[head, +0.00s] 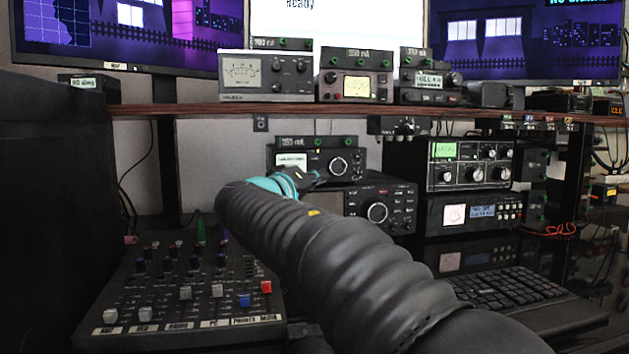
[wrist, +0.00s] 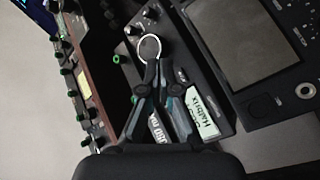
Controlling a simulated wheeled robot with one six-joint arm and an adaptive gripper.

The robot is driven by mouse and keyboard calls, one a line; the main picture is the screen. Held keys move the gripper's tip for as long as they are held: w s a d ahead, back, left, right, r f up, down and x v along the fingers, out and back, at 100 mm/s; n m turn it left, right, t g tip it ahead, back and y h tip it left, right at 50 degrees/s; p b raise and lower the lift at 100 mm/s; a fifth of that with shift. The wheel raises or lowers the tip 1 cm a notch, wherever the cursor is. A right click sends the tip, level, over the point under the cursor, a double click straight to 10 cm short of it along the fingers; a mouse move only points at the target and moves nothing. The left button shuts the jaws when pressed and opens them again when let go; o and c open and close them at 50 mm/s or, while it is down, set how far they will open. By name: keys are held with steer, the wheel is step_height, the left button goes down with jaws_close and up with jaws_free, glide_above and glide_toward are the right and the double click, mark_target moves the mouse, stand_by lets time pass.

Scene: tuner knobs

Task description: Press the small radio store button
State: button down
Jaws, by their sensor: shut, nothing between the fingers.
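A small radio (head: 355,160) with a lit display and a round knob stands under the red-brown shelf, on top of a larger black radio. In the wrist view the small radio (wrist: 133,22) shows its ring-rimmed knob and a lit label display. My gripper (head: 303,180) is in front of the small radio's lower left face and hides part of it. In the wrist view my gripper (wrist: 152,68) is shut and empty, its tips just beside the knob's rim. Whether the tips touch the face is unclear. I cannot make out the store button.
The larger black radio (head: 398,193) has its own big knob. A mixer (head: 150,290) with coloured faders lies at the left, a keyboard (head: 505,290) at the right. The shelf (head: 190,110) with meters runs above. More radios (head: 465,172) stand to the right.

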steer(key=shift+s+d+b, duration=0.2)
steer(key=shift+s+b, duration=0.25)
steer(key=shift+s, duration=0.25)
steer(key=shift+s+d+b, duration=0.2)
steer(key=shift+s+b, duration=0.25)
steer(key=shift+s, duration=0.2)
